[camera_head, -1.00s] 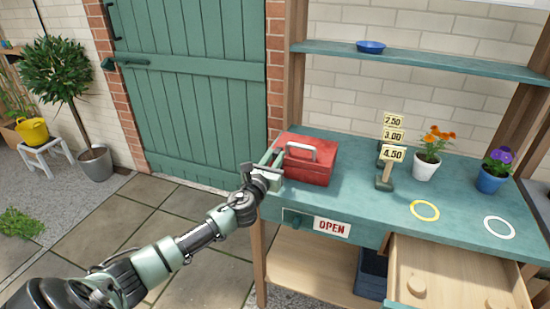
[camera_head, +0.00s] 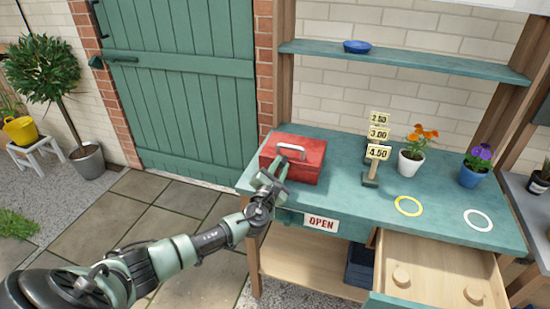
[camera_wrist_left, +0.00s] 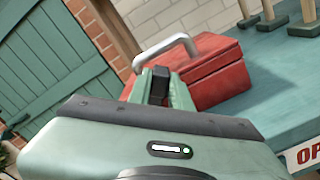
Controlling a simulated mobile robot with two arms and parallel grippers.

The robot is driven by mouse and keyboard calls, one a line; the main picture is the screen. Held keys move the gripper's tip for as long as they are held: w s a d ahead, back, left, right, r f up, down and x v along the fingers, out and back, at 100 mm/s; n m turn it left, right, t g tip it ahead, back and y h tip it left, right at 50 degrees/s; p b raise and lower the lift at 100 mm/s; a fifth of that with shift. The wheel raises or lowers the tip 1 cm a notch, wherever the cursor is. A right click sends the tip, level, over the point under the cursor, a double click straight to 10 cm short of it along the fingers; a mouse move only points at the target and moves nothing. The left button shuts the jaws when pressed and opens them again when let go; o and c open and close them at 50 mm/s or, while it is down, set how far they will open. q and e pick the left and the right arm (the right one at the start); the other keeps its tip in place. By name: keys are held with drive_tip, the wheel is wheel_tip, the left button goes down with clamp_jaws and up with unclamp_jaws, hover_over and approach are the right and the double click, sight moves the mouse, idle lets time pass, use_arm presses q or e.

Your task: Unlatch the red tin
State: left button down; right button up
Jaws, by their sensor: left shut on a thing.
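The red tin (camera_head: 305,160) stands at the left end of the green bench with its lid down. Its pale handle (camera_head: 291,147) stands up on the lid. In the left wrist view the tin (camera_wrist_left: 215,75) and handle (camera_wrist_left: 165,50) are just beyond my fingers. My left gripper (camera_head: 280,166) is at the front left of the tin, below the handle, and is shut on part of the tin. Its fingertips (camera_wrist_left: 158,80) and wrist hide the gripped part and any latch there. My right gripper is not in view.
Price signs (camera_head: 378,152) stand right of the tin, then an orange-flower pot (camera_head: 411,162) and a blue pot (camera_head: 472,177). Yellow (camera_head: 408,206) and white (camera_head: 478,220) rings mark the bench top (camera_head: 345,205). An open drawer (camera_head: 435,275) juts out at the front right.

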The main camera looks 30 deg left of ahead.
use_arm(q)
drive_tip(key=d+f+m+p, duration=0.1)
drive_tip(key=m, duration=0.1)
drive_tip(key=shift+w+d+f+m, duration=0.15)
drive_tip(key=shift+m, duration=0.25)
drive_tip(key=m, duration=0.1)
drive_tip(key=d+f+m, duration=0.1)
drive_tip(key=shift+w+f+m+p, duration=0.1)
drive_tip(key=shift+f+m+p, duration=0.2)
drive_tip(key=shift+m+p, duration=0.1)
drive_tip(key=shift+d+f+m, duration=0.1)
drive_tip(key=shift+f+m, duration=0.65)
drive_tip(key=shift+m, duration=0.35)
drive_tip(key=shift+f+m, duration=0.75)
drive_tip(key=shift+m, duration=0.35)
drive_tip(key=c, duration=1.3)
unclamp_jaws()
drive_tip(key=shift+r+p, duration=0.1)
drive_tip(key=shift+p, duration=0.25)
wheel_tip(320, 180, up, 20)
drive_tip(key=p, duration=0.5)
drive_tip(key=shift+p, duration=0.35)
